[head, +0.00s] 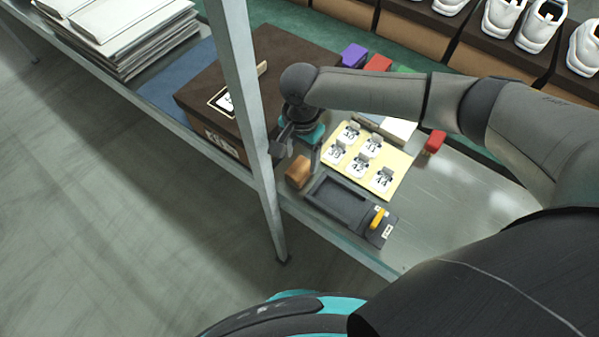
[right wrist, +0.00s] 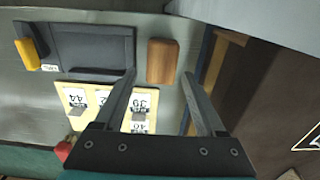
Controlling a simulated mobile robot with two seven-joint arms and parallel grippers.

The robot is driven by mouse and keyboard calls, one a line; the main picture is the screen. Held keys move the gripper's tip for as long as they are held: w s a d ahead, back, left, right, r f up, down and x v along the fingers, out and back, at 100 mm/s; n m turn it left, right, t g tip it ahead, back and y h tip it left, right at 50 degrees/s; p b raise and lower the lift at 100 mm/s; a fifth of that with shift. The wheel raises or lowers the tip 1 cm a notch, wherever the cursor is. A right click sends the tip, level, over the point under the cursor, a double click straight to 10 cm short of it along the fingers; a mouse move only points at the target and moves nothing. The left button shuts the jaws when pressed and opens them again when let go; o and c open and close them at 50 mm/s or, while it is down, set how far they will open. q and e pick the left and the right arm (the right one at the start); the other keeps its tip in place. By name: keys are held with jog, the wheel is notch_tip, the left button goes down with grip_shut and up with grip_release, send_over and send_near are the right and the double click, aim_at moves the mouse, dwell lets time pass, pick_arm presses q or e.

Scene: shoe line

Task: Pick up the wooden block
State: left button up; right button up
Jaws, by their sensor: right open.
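The wooden block (head: 298,172) is a small brown block on the metal bench, between the dark box and the black tray fixture. In the right wrist view the block (right wrist: 162,61) lies just beyond the fingertips, roughly in line with the gap between them. My right gripper (right wrist: 161,74) is open and empty, with its fingers spread wider than the block. In the head view my right gripper (head: 295,148) is just behind the block, partly hidden by my wrist and the metal post. My left gripper is not in view.
A black fixture with a yellow handle (head: 377,219) sits beside the block. A cream card (head: 398,162) holds several number tags. A dark brown box (head: 205,92) stands to the left. A metal post (head: 243,100) rises in front. Bare bench lies at right (head: 440,225).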

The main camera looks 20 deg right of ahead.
aim_at(301, 169)
jog(key=shift+a+f+b, duration=0.15)
jog(key=shift+f+b, duration=0.9)
jog(key=shift+f, duration=2.1)
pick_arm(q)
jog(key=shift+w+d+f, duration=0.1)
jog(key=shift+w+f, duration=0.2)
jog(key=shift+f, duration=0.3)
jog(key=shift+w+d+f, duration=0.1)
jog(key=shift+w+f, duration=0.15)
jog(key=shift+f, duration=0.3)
pick_arm(e)
grip_shut()
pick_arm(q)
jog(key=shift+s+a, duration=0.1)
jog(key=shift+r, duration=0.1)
pick_arm(e)
jog(key=shift+r, duration=0.2)
